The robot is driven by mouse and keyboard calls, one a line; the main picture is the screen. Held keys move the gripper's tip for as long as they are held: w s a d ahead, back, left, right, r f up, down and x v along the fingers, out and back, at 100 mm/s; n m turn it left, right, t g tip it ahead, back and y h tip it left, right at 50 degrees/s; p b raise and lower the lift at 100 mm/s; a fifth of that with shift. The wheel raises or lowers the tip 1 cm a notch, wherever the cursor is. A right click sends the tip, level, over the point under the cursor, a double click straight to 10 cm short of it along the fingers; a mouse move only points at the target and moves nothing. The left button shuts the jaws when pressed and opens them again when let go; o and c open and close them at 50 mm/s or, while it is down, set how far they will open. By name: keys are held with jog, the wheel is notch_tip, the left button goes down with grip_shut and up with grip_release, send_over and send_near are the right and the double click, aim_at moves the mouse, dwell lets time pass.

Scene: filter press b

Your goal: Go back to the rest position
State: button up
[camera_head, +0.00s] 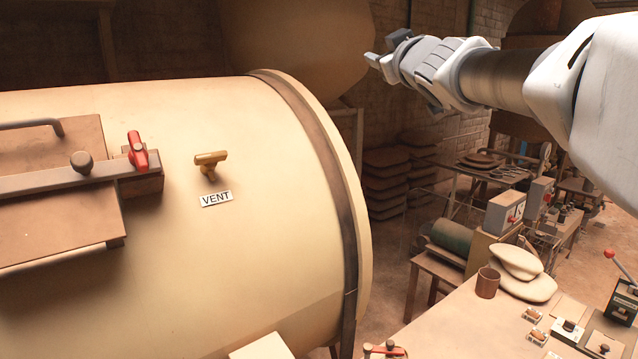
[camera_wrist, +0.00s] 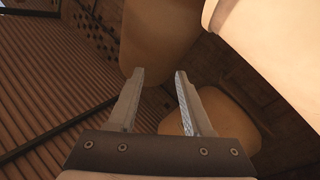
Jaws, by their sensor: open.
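My gripper (camera_head: 372,61) is at the end of my arm, which reaches in from the upper right in the head view. It is raised in the air above the right end of the large cream tank (camera_head: 250,120). In the wrist view my gripper (camera_wrist: 160,80) shows two fingers apart with nothing between them. No object is held.
The tank carries a brass vent handle (camera_head: 210,160), a VENT label (camera_head: 216,199) and a red-handled latch (camera_head: 137,150). Stacked boards (camera_head: 386,185) stand behind.

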jog(key=s+d+f+m+g+h+b, duration=0.1)
jog(key=s+d+f+m+g+h, duration=0.15)
jog(key=s+f, duration=0.65)
jog(key=s+d+f+m+g+h+b, duration=0.15)
jog(key=s+d+f+m+g, duration=0.35)
jog(key=f, duration=0.6)
jog(key=s+a+f+g, duration=0.2)
jog(key=s+f+g, duration=0.1)
jog(key=s+f, duration=0.7)
jog(key=s+a+f+g+y, duration=0.1)
jog(key=s+a+f+g, duration=0.2)
jog(key=s+f, duration=0.7)
jog(key=shift+s, duration=0.45)
